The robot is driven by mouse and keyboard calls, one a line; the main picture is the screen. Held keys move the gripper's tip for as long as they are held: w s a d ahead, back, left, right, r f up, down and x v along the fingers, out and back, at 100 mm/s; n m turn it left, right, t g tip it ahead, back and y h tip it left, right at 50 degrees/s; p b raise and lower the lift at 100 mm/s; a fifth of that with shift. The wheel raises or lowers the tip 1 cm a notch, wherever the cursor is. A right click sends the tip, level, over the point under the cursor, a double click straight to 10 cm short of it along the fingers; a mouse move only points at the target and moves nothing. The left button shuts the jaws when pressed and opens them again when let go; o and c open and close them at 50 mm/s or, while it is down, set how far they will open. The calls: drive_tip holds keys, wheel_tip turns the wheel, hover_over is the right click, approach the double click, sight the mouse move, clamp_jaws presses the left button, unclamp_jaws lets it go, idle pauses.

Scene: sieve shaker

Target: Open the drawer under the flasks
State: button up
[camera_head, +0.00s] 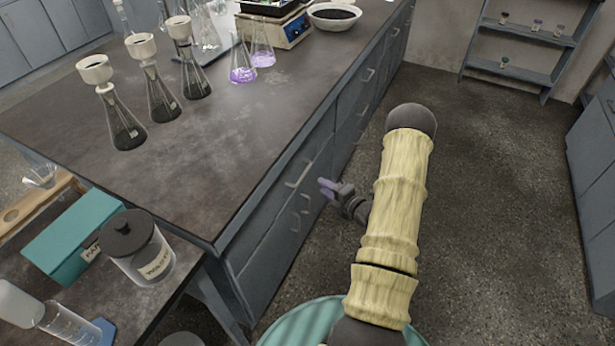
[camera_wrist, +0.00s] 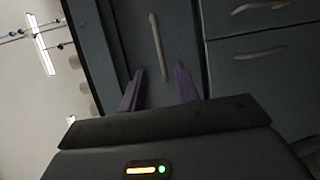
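Several conical flasks stand on the dark bench top, among them a dark-filled flask with a white funnel (camera_head: 123,117) and a purple-filled flask (camera_head: 243,66). Below the bench's edge is a grey drawer front (camera_head: 272,212) with a pale bar handle (camera_head: 299,172). The drawer looks shut. My gripper (camera_head: 328,187) is in front of it, to the right of the handle in the head view. In the wrist view, my gripper (camera_wrist: 158,76) is open, its purple fingers apart with nothing between them. The drawer handle (camera_wrist: 157,48) lies ahead, between the finger directions, apart from the fingertips.
Below the drawer are cupboard doors with handles (camera_head: 302,212), also seen in the wrist view (camera_wrist: 260,52). A side table holds a teal box (camera_head: 72,236) and a lidded jar (camera_head: 140,258). The floor (camera_head: 480,200) right of the bench is clear.

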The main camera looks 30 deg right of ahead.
drive_tip(key=x, duration=0.9)
drive_tip(key=shift+w, duration=0.1)
clamp_jaws()
